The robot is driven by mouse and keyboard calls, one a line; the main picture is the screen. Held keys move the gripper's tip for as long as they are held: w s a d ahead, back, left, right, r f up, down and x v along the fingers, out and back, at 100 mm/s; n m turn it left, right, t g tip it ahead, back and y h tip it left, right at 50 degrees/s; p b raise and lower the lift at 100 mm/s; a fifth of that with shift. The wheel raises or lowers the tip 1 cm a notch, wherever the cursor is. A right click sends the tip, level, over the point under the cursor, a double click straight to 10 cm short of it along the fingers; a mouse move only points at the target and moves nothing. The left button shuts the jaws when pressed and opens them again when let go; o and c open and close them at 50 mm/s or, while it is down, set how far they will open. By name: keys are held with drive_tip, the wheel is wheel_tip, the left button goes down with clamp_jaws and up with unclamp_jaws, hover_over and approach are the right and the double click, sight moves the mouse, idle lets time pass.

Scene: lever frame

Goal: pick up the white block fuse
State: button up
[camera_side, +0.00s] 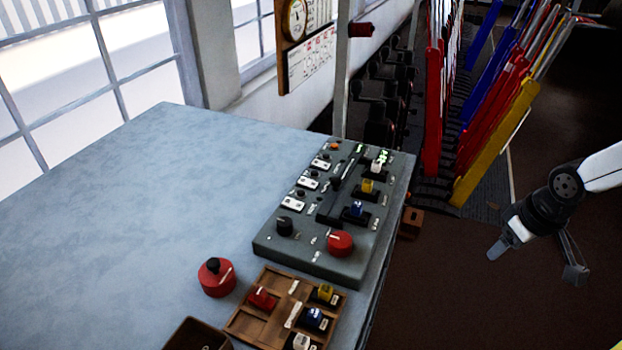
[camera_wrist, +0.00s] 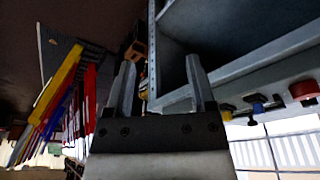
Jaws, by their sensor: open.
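A white block fuse (camera_side: 299,342) sits in the wooden tray (camera_side: 240,328) at the bottom of the side view, partly cut by the frame edge. Another white block (camera_side: 377,167) sits in a socket at the far end of the grey panel (camera_side: 312,262). My gripper (camera_side: 537,258) is at the right of the side view, off the bench and well away from both white blocks. In the wrist view my gripper (camera_wrist: 160,68) has its two fingers apart with nothing held between them. I cannot make out a white block in the wrist view.
The tray also holds red (camera_side: 262,298), yellow (camera_side: 325,293) and blue (camera_side: 313,319) blocks. A round red piece with a black knob (camera_side: 216,278) stands beside it. Coloured levers (camera_side: 490,130) stand behind, towards the right. The bench's left part (camera_side: 130,220) is clear.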

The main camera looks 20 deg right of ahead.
drive_tip(key=shift+w, duration=0.1)
wheel_tip(320, 180, up, 7)
drive_tip(key=n+g, duration=0.2)
drive_tip(key=n, duration=2.3)
hover_over(377, 162)
drive_tip(key=shift+s+d, duration=0.25)
drive_tip(key=shift+s, duration=0.2)
drive_tip(key=shift+w+a+r+n+g, duration=0.15)
drive_tip(key=shift+w+a+n, duration=0.1)
drive_tip(key=shift+n, duration=0.25)
drive_tip(key=shift+w+a+f+n+g, duration=0.15)
drive_tip(key=shift+w+n, duration=0.1)
drive_tip(key=shift+n, duration=0.25)
drive_tip(key=shift+d+f, duration=0.15)
drive_tip(key=shift+f, duration=3.65)
clamp_jaws()
